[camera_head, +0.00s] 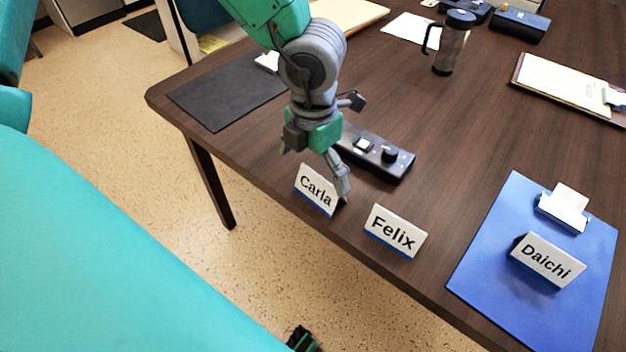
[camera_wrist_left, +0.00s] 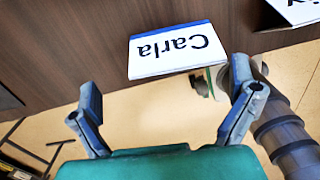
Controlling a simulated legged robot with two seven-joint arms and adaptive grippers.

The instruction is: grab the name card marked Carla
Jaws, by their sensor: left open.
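The white name card marked Carla (camera_head: 316,189) stands near the front edge of the dark wooden table, with a blue strip along its base. In the left wrist view the Carla card (camera_wrist_left: 170,50) appears upside down, ahead of the fingertips. My left gripper (camera_head: 314,168) is open above and around the card, one finger left of it and the other by its right end. The fingers (camera_wrist_left: 164,85) also show spread in the wrist view, with nothing between their pads that I can see held. My right gripper is not recognisable in either view.
The Felix card (camera_head: 395,232) stands close to the right. The Daichi card (camera_head: 547,261) stands on a blue folder (camera_head: 487,250). A black device with knobs (camera_head: 376,153) lies just behind the gripper. A tumbler (camera_head: 451,43) and clipboard (camera_head: 566,88) are farther back.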

